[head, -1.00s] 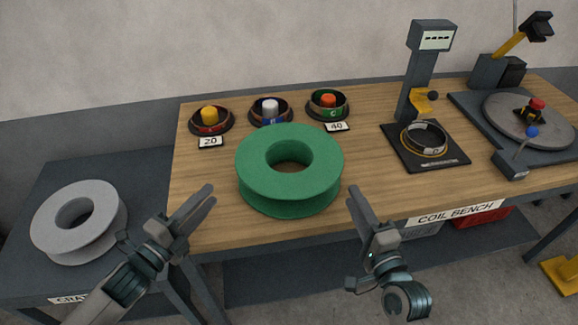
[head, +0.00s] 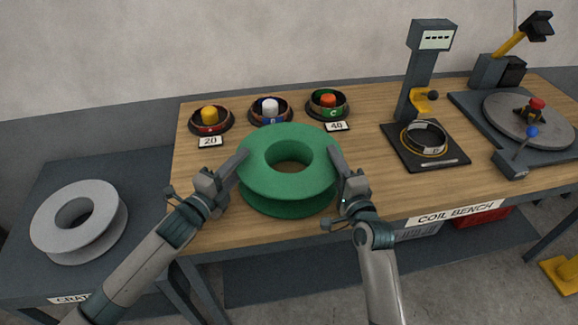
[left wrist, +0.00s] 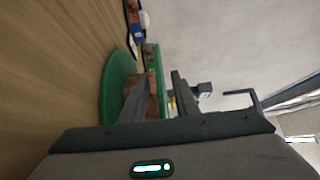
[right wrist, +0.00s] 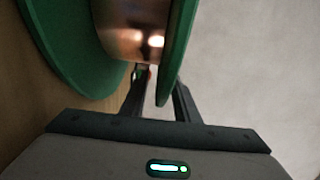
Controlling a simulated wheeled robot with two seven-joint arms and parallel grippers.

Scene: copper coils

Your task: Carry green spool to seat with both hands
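The large green spool (head: 262,170) lies flat near the front edge of the bench, its hole facing up. It also shows in the left wrist view (left wrist: 115,85) and right wrist view (right wrist: 65,50), with copper winding between its flanges. My left gripper (head: 236,162) is at its left side and my right gripper (head: 338,160) at its right side. Each gripper is open, with one finger below the upper flange and one above it; gaps show beside the flange. No part is labelled as the seat; a grey round turntable (head: 505,123) with a red-topped centre stands at the far right.
Several small coils in dishes (head: 270,112) stand behind the spool, with number cards. A black scale (head: 455,158) holding a coil stands to the right. A grey spool (head: 50,225) lies on the lower side table. Bench surface between spool and scale is clear.

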